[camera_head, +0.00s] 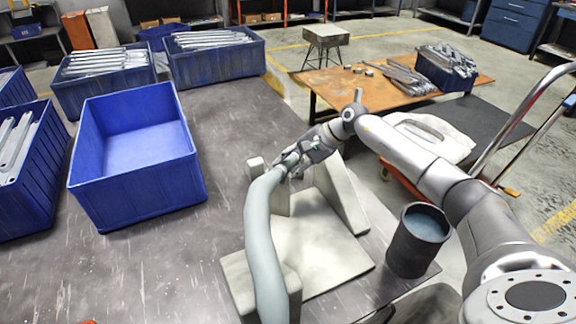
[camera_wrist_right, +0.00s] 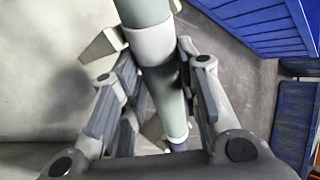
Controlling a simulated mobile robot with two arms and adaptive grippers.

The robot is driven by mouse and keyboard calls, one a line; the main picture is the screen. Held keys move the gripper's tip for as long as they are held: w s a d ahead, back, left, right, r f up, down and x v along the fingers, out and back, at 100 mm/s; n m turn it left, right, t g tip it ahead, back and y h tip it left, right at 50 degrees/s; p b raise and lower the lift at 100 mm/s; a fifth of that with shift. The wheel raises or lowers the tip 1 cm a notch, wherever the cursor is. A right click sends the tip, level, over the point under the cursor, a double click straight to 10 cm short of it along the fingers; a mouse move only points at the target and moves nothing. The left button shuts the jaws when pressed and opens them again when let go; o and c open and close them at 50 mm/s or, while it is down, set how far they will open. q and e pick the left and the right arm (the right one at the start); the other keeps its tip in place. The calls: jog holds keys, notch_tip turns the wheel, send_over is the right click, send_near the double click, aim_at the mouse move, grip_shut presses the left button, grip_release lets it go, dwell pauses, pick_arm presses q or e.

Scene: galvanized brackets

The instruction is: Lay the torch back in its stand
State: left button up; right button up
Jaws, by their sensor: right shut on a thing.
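The torch (camera_head: 263,220) is a long, pale grey-green tube with a curved body. In the head view it runs from my right gripper (camera_head: 305,155) down to the bottom edge, above the stand. The stand (camera_head: 312,245) is a pale grey base plate with a slanted upright at the back right and a block at the front. I cannot tell whether the torch touches the stand's supports. In the wrist view the fingers of my right gripper (camera_wrist_right: 165,100) are closed on both sides of the torch (camera_wrist_right: 150,45), near a white collar. My left gripper is out of view.
An empty blue bin (camera_head: 135,190) stands left of the stand on the dark worktop (camera_head: 180,270). Blue bins with metal brackets stand behind and left. A dark cup (camera_head: 418,240) is close on the stand's right. A brown table (camera_head: 350,90) with brackets stands beyond.

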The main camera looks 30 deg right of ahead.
jog(key=o, duration=1)
jog(key=shift+f, duration=0.1)
jog(key=shift+p, duration=0.55)
jog(key=shift+s+d, duration=0.1)
jog(key=shift+d, duration=0.2)
jog(key=b+v, duration=0.1)
jog(key=v, duration=0.2)
jog(key=shift+d+b, duration=0.3)
jog(key=shift+b, duration=0.1)
jog(key=v, duration=0.7)
jog(key=shift+a+r+b, duration=0.25)
jog(key=shift+b, duration=0.1)
jog(key=shift+f, duration=0.1)
